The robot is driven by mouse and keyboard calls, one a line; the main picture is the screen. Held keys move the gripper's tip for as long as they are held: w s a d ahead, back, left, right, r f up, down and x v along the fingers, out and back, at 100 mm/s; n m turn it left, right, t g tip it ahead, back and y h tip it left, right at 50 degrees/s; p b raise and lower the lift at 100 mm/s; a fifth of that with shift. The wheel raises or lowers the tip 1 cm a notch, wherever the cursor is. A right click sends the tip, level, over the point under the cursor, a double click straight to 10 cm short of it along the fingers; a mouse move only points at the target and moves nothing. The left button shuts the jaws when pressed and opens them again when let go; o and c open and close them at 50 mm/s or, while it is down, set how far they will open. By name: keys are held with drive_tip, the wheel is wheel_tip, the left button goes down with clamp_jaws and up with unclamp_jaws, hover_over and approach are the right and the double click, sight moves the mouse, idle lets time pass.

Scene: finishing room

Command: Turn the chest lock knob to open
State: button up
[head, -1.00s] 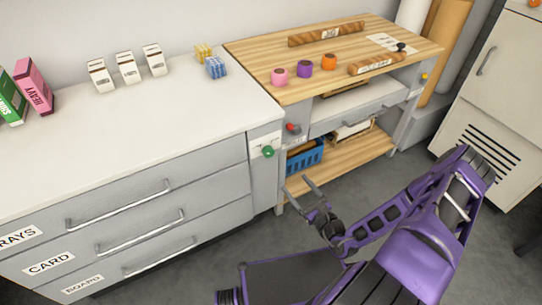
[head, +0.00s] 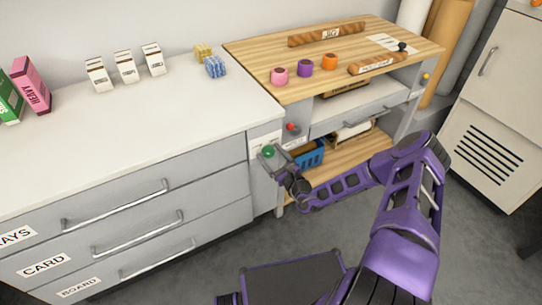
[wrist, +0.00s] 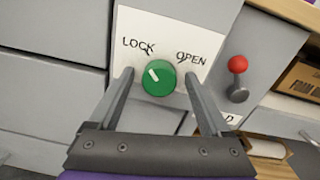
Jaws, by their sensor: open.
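The green lock knob (wrist: 158,78) sits on a white plate (wrist: 150,30) marked LOCK on the left and OPEN on the right. Its white pointer line tilts up and left, toward LOCK. The knob also shows in the head view (head: 268,152), at the right end of the grey drawer chest (head: 200,155). My gripper (wrist: 158,82) is open, with one finger on each side of the knob and a gap visible on both sides. In the head view my gripper (head: 273,158) is at the chest's end panel. I cannot tell how deep the fingers reach.
A red-ball lever (wrist: 238,66) stands right of the knob plate, close to my right finger. The wooden workbench (head: 250,60) with several tape rolls adjoins the chest. A blue basket (head: 312,158) is on its lower shelf. The floor in front is clear.

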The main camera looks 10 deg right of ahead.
drive_tip(key=shift+c, duration=0.4)
clamp_jaws()
drive_tip(key=shift+m, duration=0.4)
drive_tip(key=m+p, duration=0.1)
drive_tip(key=m, duration=0.3)
drive_tip(key=shift+p, duration=0.3)
drive_tip(key=m, duration=0.4)
drive_tip(key=shift+p, duration=0.3)
drive_tip(key=m, duration=0.5)
drive_tip(key=shift+f, duration=0.1)
drive_tip(key=m, duration=0.4)
drive_tip(key=shift+h, duration=0.3)
drive_tip(key=shift+m, duration=0.4)
